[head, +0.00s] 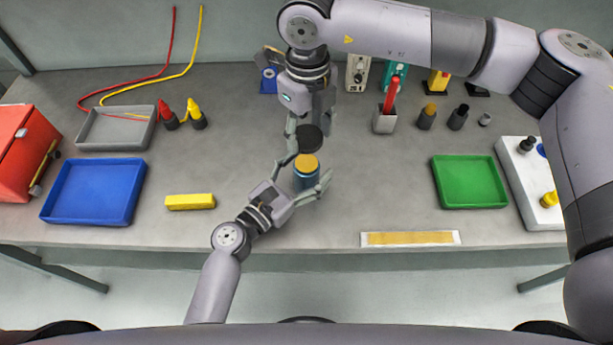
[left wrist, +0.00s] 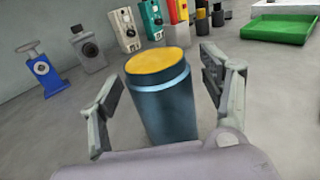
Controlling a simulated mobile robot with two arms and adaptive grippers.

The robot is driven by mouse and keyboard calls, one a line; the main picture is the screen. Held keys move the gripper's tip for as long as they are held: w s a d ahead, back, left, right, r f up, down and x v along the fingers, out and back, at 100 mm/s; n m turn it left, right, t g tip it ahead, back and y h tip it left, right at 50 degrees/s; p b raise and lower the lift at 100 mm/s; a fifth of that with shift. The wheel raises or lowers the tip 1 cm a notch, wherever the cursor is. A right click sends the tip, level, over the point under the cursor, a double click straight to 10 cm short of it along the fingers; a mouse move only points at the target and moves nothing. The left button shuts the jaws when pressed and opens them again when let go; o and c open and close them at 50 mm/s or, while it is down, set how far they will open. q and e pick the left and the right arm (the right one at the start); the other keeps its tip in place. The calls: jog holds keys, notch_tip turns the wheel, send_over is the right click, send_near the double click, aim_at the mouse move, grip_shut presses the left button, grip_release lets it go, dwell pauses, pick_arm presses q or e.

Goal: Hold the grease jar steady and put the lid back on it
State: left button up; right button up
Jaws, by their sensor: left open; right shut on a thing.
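The grease jar (head: 306,176) stands upright on the bench, blue with yellow grease showing at its open top. It also shows in the left wrist view (left wrist: 166,103). My left gripper (head: 304,180) is open, with its fingers on either side of the jar; in the left wrist view gaps show between the fingers and the jar. The dark round lid (head: 310,138) is held by my right gripper (head: 308,130), which is shut on it. In the head view the lid appears just behind and above the jar, apart from its rim.
A yellow block (head: 190,202) and a blue tray (head: 132,205) lie to the left. A green tray (head: 500,196) lies to the right. A ruler-like strip (head: 410,239) lies near the front edge. Several devices stand along the back. The bench around the jar is clear.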

pick_arm(q)
jog(key=shift+c, duration=0.5)
grip_shut()
dwell(0.5)
